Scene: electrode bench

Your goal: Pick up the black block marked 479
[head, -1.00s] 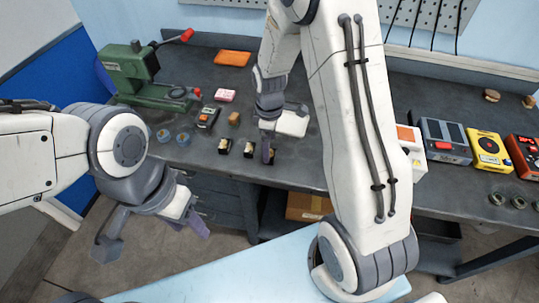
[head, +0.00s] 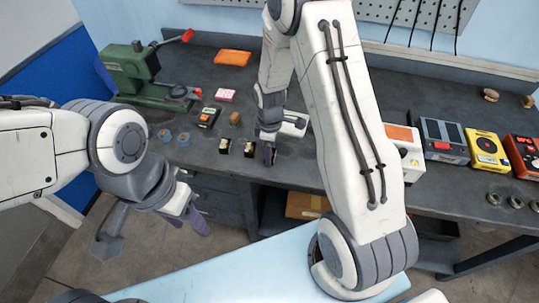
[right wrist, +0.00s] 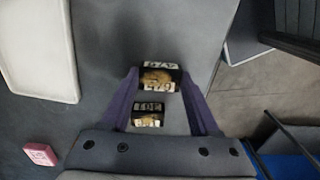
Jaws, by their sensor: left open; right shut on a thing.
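The black block marked 479 (right wrist: 160,77) is between the fingertips of my right gripper (right wrist: 158,74) in the right wrist view, its pale number faces showing. The gripper is shut on it. In the head view the right gripper (head: 269,153) is at the bench's front edge and largely hides the block. A second black block (right wrist: 148,116) shows between the fingers but nearer the palm in the wrist view; its number is hard to read. Two black blocks (head: 250,148) (head: 224,146) stand left of the gripper. My left gripper (head: 155,232) is open and empty, in front of the bench.
The dark bench (head: 300,165) also bears a green press (head: 135,72), an orange packet (head: 232,58), a pink block (head: 225,95), a white box (head: 404,150) and a yellow meter (head: 487,150). Bare bench lies right of the held block.

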